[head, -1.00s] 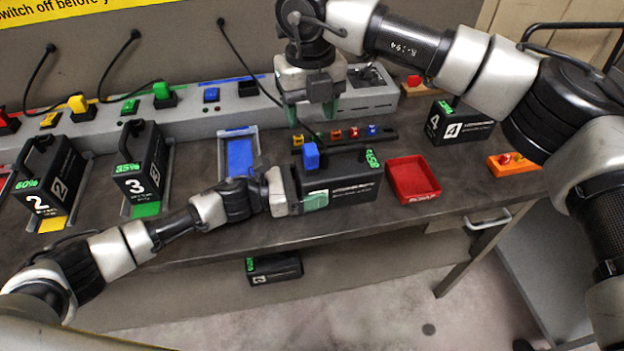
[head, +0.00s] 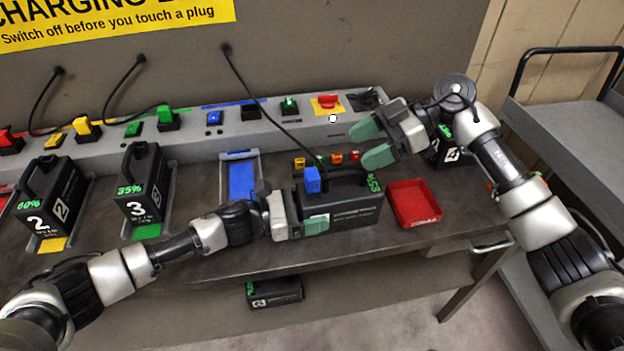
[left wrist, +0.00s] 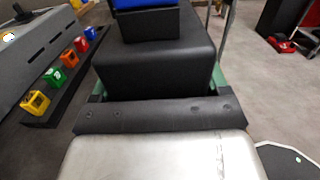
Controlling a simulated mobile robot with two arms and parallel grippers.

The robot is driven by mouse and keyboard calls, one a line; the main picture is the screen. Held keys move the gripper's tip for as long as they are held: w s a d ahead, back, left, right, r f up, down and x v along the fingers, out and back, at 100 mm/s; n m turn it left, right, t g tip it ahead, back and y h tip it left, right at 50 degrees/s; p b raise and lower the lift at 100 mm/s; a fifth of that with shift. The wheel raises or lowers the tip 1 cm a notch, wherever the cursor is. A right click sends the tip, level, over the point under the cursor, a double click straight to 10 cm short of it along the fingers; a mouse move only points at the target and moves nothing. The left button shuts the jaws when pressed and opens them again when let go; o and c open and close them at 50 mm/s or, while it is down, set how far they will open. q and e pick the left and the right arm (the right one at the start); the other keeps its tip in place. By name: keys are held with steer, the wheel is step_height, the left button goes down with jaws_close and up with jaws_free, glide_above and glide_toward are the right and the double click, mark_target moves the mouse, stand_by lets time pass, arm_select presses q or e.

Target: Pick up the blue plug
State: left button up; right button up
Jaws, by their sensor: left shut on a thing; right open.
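The blue plug (head: 312,180) stands upright on the left part of the top of a black battery case (head: 352,212), with a black cable running up to the wall. In the left wrist view the blue plug (left wrist: 145,4) is at the top edge, cut off, on a black base. My left gripper (head: 312,220) is shut on the black case, with green fingers on both sides of it. It does not hold the plug. My right gripper (head: 362,145) is open and empty, above and right of the plug, green fingers pointing left.
A red tray (head: 414,203) is right of the case. Small coloured blocks (head: 325,160) sit in a rack behind it. An empty blue bay (head: 242,180) is to the left. Battery 4 (head: 446,150) is partly behind my right arm. A grey cart (head: 575,110) stands right.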

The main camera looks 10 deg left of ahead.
steer(key=x, duration=1)
steer(key=shift+d+f, duration=0.1)
steer(key=c, duration=1)
step_height(320, 180, up, 10)
steer(key=shift+r, duration=0.1)
steer(key=shift+c, duration=0.2)
arm_select(q)
steer(key=o, duration=1.8)
steer(key=v, duration=1.2)
steer(key=shift+s+f, duration=0.1)
steer(key=shift+s, duration=0.05)
